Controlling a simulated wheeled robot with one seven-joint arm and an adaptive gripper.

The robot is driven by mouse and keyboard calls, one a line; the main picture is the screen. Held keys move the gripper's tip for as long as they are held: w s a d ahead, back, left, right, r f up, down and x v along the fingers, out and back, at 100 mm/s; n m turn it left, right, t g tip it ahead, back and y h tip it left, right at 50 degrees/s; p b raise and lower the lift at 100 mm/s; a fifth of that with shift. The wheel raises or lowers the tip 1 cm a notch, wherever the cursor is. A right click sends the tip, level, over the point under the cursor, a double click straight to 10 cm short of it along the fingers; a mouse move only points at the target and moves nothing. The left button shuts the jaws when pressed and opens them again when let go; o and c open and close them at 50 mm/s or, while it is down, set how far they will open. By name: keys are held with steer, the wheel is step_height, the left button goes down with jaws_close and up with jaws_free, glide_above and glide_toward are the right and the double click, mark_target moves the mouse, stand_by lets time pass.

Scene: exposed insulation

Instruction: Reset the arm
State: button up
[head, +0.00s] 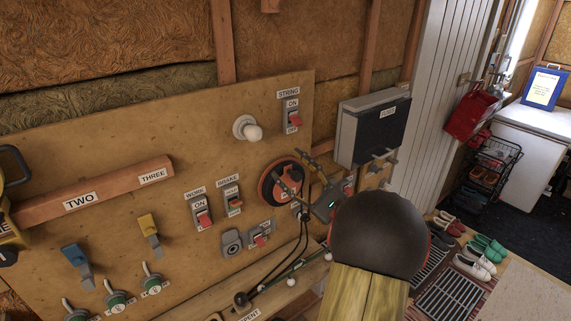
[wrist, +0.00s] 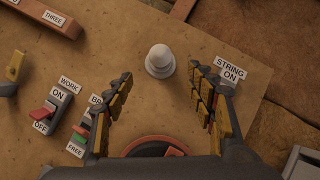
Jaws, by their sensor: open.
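My gripper (head: 288,165) is open and empty in front of the plywood board, near the round orange-and-black fitting (head: 268,187). In the wrist view its two yellow-and-black fingers (wrist: 161,75) stand wide apart, with a white bulb (wrist: 160,61) on the board seen between them. The same bulb (head: 247,128) shows in the head view, up and left of the fingers. No contact between the fingers and the board is visible. A dark rounded part of my arm hides the lower right of the board.
The board carries the STRING switch (head: 294,115), WORK switch (head: 203,215), BRAKE switch (head: 232,200), and a wooden rail (head: 110,190). A grey box (head: 372,128) sticks out right of the gripper. Shoes (head: 474,262) and a wire rack (head: 493,165) stand at right.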

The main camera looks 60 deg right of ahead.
stand_by(0.8)
steer(key=w+a+n+g+y, duration=0.3)
steer(key=w+a+y, duration=0.1)
steer(key=a, duration=0.3)
steer(key=w+a+n+g+y, duration=0.2)
steer(key=w+a+n+y, duration=0.15)
steer(key=a, duration=0.35)
steer(key=a+f+n+g+y, duration=0.2)
steer(key=a+f+n+g, duration=0.15)
steer(key=a, duration=0.55)
steer(key=a+f+n+g+y, duration=0.1)
steer(key=a+f+n+g, duration=0.1)
steer(key=a+g, duration=0.5)
steer(key=s+a+f+n+g+h+b, duration=0.1)
steer(key=s+a+f+n+g+h, duration=0.1)
steer(key=s+a+f+n, duration=0.25)
steer(key=s+a+f+n+g+h, duration=0.25)
steer(key=s+a, duration=0.25)
steer(key=a, duration=0.3)
steer(key=s+d+n+h, duration=0.1)
steer(key=n+h, duration=0.1)
steer(key=n, duration=0.1)
steer(key=s+d+n+t+h, duration=0.1)
steer(key=s+n+h, duration=0.1)
steer(key=n, duration=0.1)
steer(key=s+d+n+h+b, duration=0.1)
steer(key=n+h, duration=0.1)
steer(key=n, duration=0.1)
steer(key=shift+s+d+r+n+t, duration=0.3)
steer(key=shift+r+n, duration=0.1)
